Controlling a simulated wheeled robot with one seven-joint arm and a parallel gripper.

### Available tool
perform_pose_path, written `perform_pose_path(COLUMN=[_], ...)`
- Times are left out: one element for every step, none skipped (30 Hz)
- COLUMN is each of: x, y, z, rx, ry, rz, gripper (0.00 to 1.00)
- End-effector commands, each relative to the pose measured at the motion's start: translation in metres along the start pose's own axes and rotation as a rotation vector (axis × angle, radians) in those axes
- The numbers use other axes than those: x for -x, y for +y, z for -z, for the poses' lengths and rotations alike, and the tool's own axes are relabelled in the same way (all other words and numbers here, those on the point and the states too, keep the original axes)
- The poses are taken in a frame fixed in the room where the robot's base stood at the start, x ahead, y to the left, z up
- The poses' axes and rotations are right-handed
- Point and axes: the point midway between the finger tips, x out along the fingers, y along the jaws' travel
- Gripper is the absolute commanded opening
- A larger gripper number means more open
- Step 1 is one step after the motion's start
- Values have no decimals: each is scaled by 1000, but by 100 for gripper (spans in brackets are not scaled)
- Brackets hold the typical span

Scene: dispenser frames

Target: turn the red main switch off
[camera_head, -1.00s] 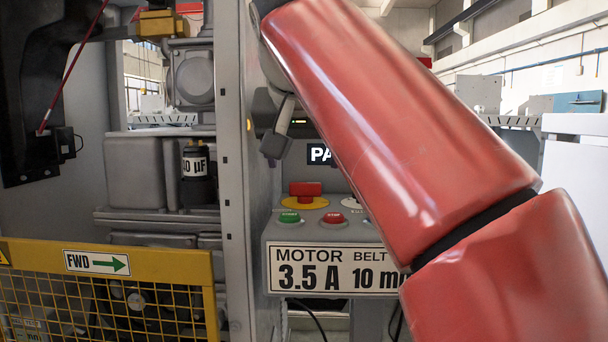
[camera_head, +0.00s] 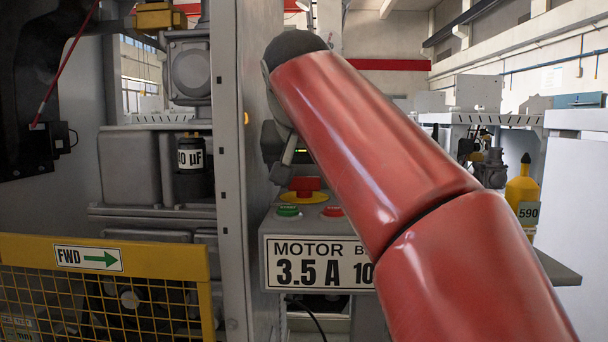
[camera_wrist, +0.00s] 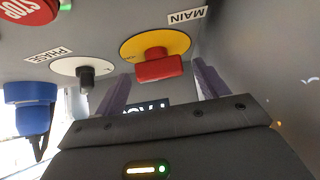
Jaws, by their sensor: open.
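The red main switch (camera_head: 305,184) sits on a round yellow plate (camera_head: 292,197) on the control box, behind the green and red push buttons. The wrist view shows it upside down as a red handle (camera_wrist: 160,69) on the yellow plate (camera_wrist: 181,43), beside a MAIN label. My gripper (camera_wrist: 163,76) is open, with one dark finger on each side of the red handle in that view. The fingers look apart from it; the exact gap cannot be told. In the head view my red arm hides most of the gripper, which is just above and behind the switch.
A black PHASE knob (camera_wrist: 87,77) on a white disc and a blue knob (camera_wrist: 31,108) are beside the main switch. The green button (camera_head: 288,211) and red stop button (camera_head: 332,211) are in front. A grey upright post (camera_head: 233,170) stands close on the left.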

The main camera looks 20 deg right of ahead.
Motion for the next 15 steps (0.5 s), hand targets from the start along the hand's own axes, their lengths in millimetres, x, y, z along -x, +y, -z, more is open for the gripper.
perform_pose_path(x=[0,0,0,0,0,0,0,0,0,0,0,0,0,0,0], y=[0,0,0,0,0,0,0,0,0,0,0,0,0,0,0], z=[0,0,0,0,0,0,0,0,0,0,0,0,0,0,0], rx=[0,0,0,0,0,0,0,0,0,0,0,0,0,1,2], ry=[0,0,0,0,0,0,0,0,0,0,0,0,0,0,0], rz=[0,0,0,0,0,0,0,0,0,0,0,0,0,1,2], gripper=[73,69,64,60,56,50,47,43,37,33,30,28,28,28,28])
